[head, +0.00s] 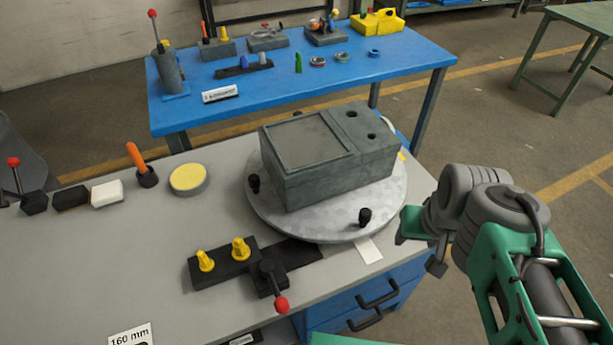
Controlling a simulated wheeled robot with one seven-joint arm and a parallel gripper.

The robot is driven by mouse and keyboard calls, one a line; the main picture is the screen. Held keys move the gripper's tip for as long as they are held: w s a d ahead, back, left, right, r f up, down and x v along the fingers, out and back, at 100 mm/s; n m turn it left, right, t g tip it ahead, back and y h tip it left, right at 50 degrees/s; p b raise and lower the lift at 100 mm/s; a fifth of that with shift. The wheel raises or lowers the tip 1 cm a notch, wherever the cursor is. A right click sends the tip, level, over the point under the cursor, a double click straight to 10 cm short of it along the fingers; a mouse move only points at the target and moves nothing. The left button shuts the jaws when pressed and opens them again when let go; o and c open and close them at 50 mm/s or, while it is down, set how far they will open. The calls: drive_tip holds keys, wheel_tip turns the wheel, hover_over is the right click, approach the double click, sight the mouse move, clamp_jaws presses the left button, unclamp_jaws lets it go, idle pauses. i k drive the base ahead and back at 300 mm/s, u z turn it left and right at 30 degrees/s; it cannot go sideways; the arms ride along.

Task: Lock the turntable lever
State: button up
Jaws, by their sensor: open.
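The round grey turntable (330,225) lies on the workbench and carries a dark grey box-shaped housing (325,177). At its front left edge, a lever with a red knob (282,304) sits on a small black block (267,280). The lever points down toward the bench's front edge, with its knob low. I take it as the turntable lever; no label shows on it. My gripper (424,246) is at the right of the turntable, apart from the lever and to its upper right. It is open, and nothing shows between its fingers.
A black block with two yellow pegs (223,266) stands left of the lever. Black knobs (365,217) stand up from the turntable rim. A yellow-topped disc (189,178) and an orange-handled lever (138,158) are farther left. A blue table (290,92) with tools stands behind.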

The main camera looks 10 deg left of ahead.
sight(267, 268)
drive_tip(key=u, duration=1.6)
drive_tip(key=k, duration=0.5)
drive_tip(key=u, duration=1.75)
drive_tip(key=k, duration=0.65)
drive_tip(key=z, duration=0.5)
drive_tip(key=i, duration=0.5)
